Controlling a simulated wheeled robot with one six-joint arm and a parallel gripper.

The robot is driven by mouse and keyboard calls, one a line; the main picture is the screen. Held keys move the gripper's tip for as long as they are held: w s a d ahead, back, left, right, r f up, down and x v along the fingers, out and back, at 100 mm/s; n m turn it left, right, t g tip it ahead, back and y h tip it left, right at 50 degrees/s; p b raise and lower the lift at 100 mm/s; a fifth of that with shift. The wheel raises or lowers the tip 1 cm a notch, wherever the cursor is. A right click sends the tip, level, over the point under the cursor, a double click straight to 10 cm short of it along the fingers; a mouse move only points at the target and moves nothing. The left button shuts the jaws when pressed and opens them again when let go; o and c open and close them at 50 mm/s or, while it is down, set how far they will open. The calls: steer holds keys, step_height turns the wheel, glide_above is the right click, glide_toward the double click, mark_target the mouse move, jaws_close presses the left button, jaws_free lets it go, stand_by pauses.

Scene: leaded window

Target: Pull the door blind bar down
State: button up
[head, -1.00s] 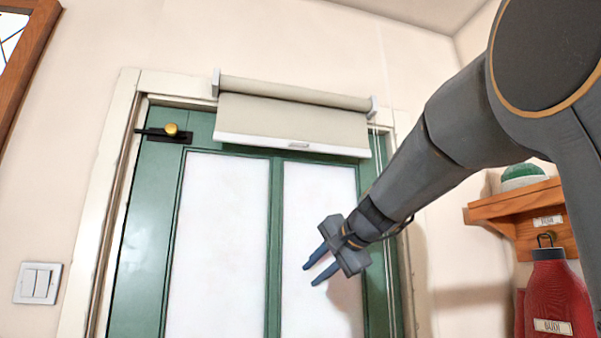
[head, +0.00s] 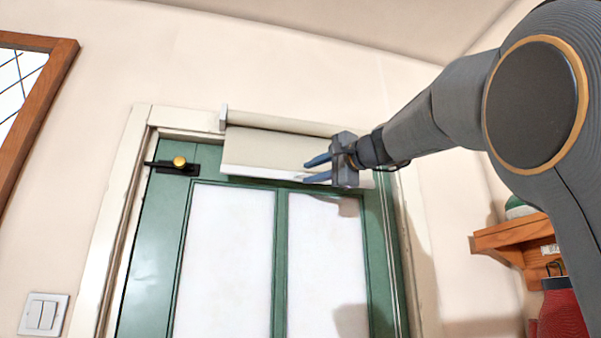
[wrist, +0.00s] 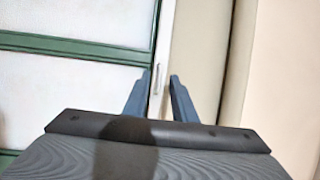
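The beige roller blind (head: 265,145) hangs rolled mostly up above the green door. Its white bottom bar (head: 250,171) runs across the top of the door glass. My gripper (head: 309,171) is level with the bar, its two blue fingers pointing left and spread apart. It hides the right part of the bar in the head view. In the wrist view the bar (wrist: 164,35) runs upright, with a small grip tab (wrist: 157,80) between the fingertips of my gripper (wrist: 160,76). The gripper is open; I cannot tell whether the fingers touch the bar.
The green door (head: 150,255) has two pale glass panes and a black latch with a brass knob (head: 179,162). A wooden shelf (head: 510,238) with a red item (head: 562,315) below is at right. A light switch (head: 43,314) is at lower left.

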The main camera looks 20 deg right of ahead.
steer(key=shift+x, duration=0.8)
jaws_close()
stand_by(0.8)
